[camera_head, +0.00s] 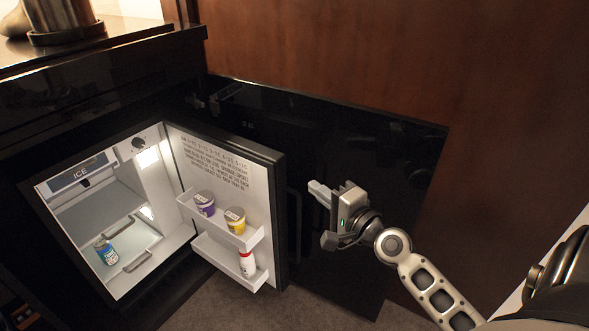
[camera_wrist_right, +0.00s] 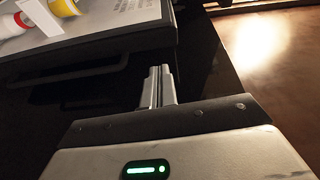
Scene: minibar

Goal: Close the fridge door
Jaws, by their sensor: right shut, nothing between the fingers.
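The fridge (camera_head: 72,219) stands at the left in the head view, with its lit white inside showing. Its door (camera_head: 268,166) is open, swung out to the right, with its shelved inner face toward the left. A dark handle (camera_head: 295,222) shows beyond the door's right edge. My right gripper (camera_head: 316,213) is just right of the door and handle, with a visible gap, shut and empty. In the wrist view my right gripper's fingers (camera_wrist_right: 158,84) are together, beside the door's dark edge (camera_wrist_right: 95,45). My left gripper is not in view.
The door shelves hold a purple cup (camera_head: 204,203), a yellow cup (camera_head: 235,220) and a red-and-white bottle (camera_head: 247,263). A can (camera_head: 106,252) stands inside the fridge. A black panel (camera_head: 350,150) lies behind my gripper. A dark counter (camera_head: 100,55) is above the fridge.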

